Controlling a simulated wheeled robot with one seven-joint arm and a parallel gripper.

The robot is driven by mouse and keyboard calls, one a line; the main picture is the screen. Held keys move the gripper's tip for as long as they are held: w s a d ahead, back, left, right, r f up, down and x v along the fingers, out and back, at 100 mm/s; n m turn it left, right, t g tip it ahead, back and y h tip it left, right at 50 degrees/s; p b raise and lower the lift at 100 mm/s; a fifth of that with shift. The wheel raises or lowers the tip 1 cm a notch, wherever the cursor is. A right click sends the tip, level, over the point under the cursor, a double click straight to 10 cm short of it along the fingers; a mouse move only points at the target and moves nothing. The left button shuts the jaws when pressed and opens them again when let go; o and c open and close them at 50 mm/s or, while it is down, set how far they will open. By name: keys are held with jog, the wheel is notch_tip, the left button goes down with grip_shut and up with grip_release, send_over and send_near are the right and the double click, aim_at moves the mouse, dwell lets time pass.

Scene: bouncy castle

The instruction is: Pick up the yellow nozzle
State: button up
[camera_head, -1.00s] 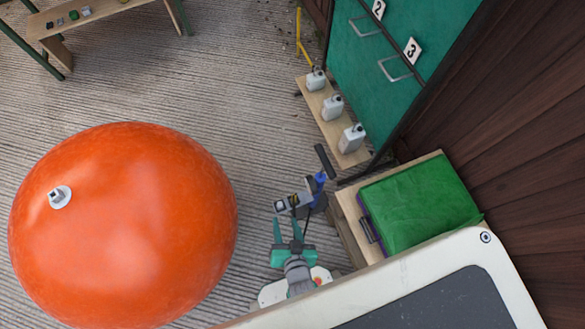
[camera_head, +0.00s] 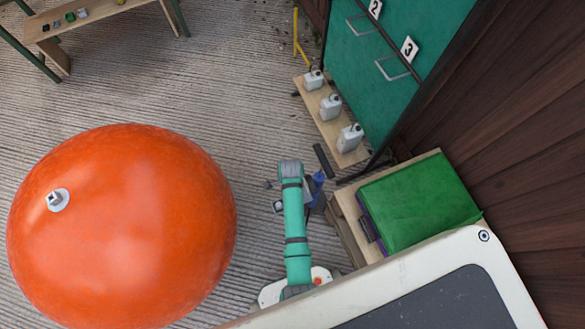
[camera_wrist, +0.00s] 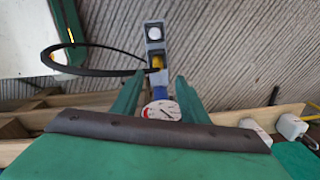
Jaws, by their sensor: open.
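In the wrist view a small yellow piece (camera_wrist: 158,62), apparently the yellow nozzle, sits in a grey holder (camera_wrist: 154,36) on top of a blue pump body. The blue body also shows in the head view (camera_head: 318,180), partly behind my arm. My gripper (camera_wrist: 158,82) is open and empty. Its two teal fingers stand left and right of the pump in the wrist picture, with the yellow piece beyond and between the tips. I cannot tell the remaining gap. In the head view my arm hides the fingertips and the yellow piece.
A black hose (camera_wrist: 75,70) loops left of the pump; a round gauge (camera_wrist: 163,110) sits below the yellow piece. A large orange ball (camera_head: 120,225) stands left of my arm. A green-covered box (camera_head: 420,205) and a shelf with white bottles (camera_head: 332,118) are at the right.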

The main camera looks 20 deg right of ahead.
jog(key=shift+w+f, duration=0.1)
jog(key=shift+w, duration=0.05)
notch_tip(320, 180, down, 5)
jog(key=shift+r, duration=0.1)
jog(key=shift+s+d+f, duration=0.1)
jog(key=shift+d+f, duration=0.05)
jog(key=shift+f, duration=1.3)
jog(key=shift+s+d+f, duration=0.1)
jog(key=shift+f, duration=1.3)
grip_shut()
